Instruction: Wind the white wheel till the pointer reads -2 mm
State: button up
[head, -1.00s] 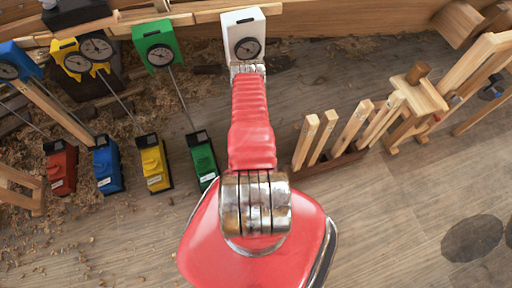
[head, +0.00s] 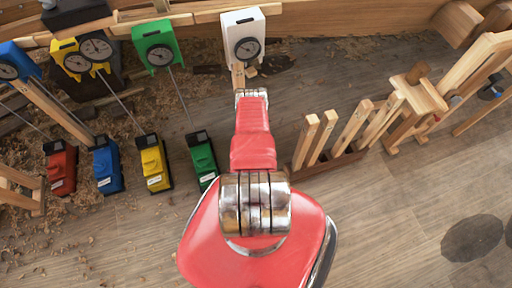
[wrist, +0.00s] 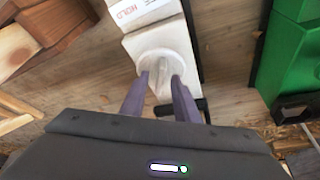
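The white wheel (wrist: 160,64) shows in the wrist view, on the face of a white block (wrist: 187,42), with a narrow raised grip across its middle. My gripper (wrist: 161,78) has its two purple-grey fingers on either side of that grip, apart, with slight gaps seeming to show. The wheel and the gripper are hidden behind my red arm in the head view. The white gauge box (head: 243,20) stands at the top middle in the head view, with a dark round dial (head: 247,48); its pointer is too small to read.
Green (head: 158,35), yellow (head: 68,50) and blue (head: 18,55) gauge boxes stand to the left. Green (head: 204,160), yellow (head: 154,165), blue (head: 107,170) and red (head: 61,172) blocks stand below them. A rack of wooden slats (head: 330,160) is close on the right.

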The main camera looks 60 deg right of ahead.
jog(key=shift+f, duration=0.15)
jog(key=shift+c, duration=0.4)
grip_shut()
jog(key=shift+a, duration=0.25)
jog(key=shift+d, duration=0.25)
